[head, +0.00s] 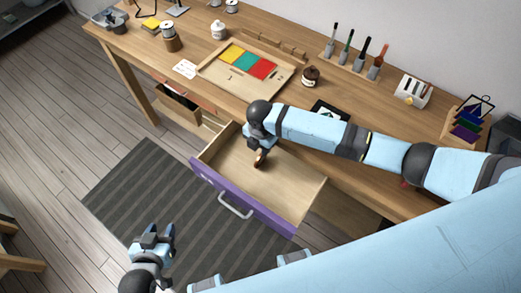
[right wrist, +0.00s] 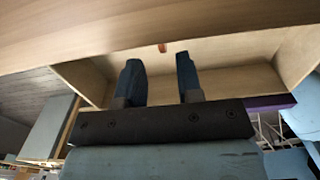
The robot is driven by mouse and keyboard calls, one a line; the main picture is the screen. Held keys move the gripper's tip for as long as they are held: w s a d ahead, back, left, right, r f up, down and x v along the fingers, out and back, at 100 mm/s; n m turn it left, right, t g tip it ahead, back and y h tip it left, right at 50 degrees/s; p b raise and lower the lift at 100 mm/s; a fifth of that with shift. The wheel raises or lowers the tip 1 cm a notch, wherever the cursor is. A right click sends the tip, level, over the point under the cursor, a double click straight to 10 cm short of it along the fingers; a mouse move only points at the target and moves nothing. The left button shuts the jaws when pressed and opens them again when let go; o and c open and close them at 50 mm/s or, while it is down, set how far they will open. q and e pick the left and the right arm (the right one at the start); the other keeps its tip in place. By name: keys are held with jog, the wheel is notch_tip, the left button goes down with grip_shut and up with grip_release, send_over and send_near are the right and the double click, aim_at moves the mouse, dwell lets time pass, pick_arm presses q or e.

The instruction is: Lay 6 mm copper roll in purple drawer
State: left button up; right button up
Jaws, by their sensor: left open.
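The purple drawer (head: 207,182) is pulled out from the table, with a grey handle on its purple front and a bare wooden inside. A small copper-brown roll (head: 260,158) shows inside the drawer, just below my right gripper (head: 264,146). A reddish bit of it (right wrist: 162,47) shows beyond the fingertips in the right wrist view. The fingers of my right gripper (right wrist: 159,68) stand apart there, with nothing seen clasped between them. I cannot tell whether the roll touches the drawer floor. My left gripper (head: 157,231) is open and empty, out in front of the drawer.
The wooden table (head: 205,55) holds a tray (head: 217,71) with coloured squares, a dark jar (head: 311,77), a tool rack (head: 352,68) and a white holder (head: 412,92). A striped mat (head: 125,200) covers the floor.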

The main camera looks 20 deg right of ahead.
notch_tip(320, 180, up, 9)
jog(key=s+a+f+m+t+y, duration=0.55)
jog(key=s+m, duration=0.25)
jog(key=m, duration=0.3)
jog(key=s+d+f+m+t+h, duration=0.1)
jog(key=s+d+m+t, duration=0.4)
jog(key=s+d+m, duration=0.5)
jog(key=shift+s+d+f+m+h, duration=0.25)
jog(key=shift+d+f+m+h, duration=0.15)
jog(key=shift+d+m+h, duration=0.25)
jog(key=shift+t, duration=0.25)
